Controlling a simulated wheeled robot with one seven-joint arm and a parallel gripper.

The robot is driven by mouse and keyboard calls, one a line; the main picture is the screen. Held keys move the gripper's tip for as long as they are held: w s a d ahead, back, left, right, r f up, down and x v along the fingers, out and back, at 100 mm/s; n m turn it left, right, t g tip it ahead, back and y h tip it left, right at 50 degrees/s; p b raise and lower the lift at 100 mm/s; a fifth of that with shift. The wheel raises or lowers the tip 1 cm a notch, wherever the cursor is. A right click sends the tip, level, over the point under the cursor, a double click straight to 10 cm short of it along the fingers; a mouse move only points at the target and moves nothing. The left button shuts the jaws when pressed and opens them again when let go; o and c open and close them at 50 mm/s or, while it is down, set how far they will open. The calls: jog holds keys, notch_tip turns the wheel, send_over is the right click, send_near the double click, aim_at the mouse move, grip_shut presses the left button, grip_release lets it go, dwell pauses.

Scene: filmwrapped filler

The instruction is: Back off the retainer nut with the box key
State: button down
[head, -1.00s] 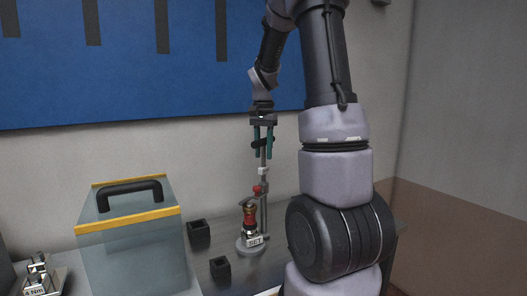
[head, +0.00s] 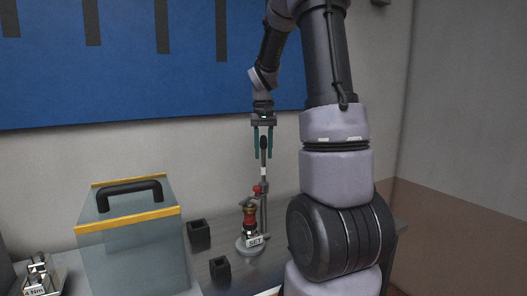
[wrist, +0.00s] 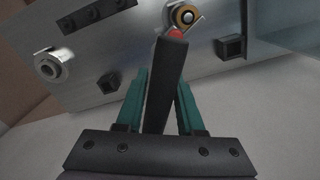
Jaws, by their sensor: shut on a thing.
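My gripper (head: 263,157) is shut on the box key, with its teal fingers either side of the dark handle (head: 263,142). In the wrist view the handle (wrist: 165,85) lies between the fingers and reaches beyond their tips. A grey upright shaft runs below the gripper in the head view; where the key ends on it is unclear. The fitting (head: 250,221) stands upright beside it, with a red collar and a "SET" label.
A clear case (head: 130,255) with yellow edges and a black handle stands left of the fitting. Two black square holders (head: 199,235) (head: 220,270) lie between. A labelled metal device (head: 38,276) is at far left. A blue panel (head: 150,60) hangs on the wall behind.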

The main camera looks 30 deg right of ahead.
aim_at(263, 138)
jog(key=shift+m, duration=0.3)
jog(key=shift+r, duration=3)
